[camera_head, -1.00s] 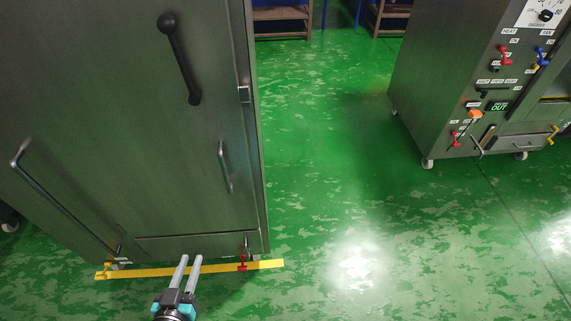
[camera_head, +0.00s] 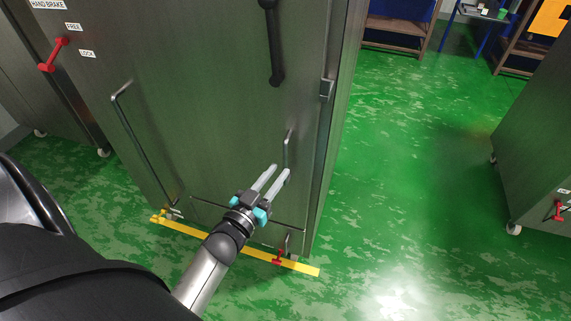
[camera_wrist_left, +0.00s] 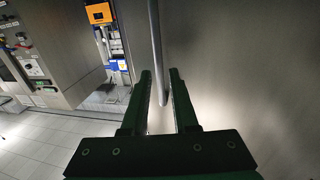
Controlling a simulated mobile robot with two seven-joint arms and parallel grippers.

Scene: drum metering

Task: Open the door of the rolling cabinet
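The grey metal cabinet (camera_head: 210,110) fills the left and middle of the head view. Its door is shut. A short upright bar handle (camera_head: 287,147) sits low on the door, near its right edge. A black lever (camera_head: 274,45) is higher up, and a long bar (camera_head: 145,145) is at the left. My left gripper (camera_head: 280,171) is open at the lower part of the short handle. In the left wrist view, the handle bar (camera_wrist_left: 156,40) comes down between the two open fingers (camera_wrist_left: 160,75), with gaps beside it. My right gripper is out of view.
A yellow strip (camera_head: 210,239) lies on the floor along the cabinet's base, with a red catch (camera_head: 278,257) near its right end. Another grey cabinet (camera_head: 541,150) on casters stands at the right. The green floor (camera_head: 415,170) between them is clear.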

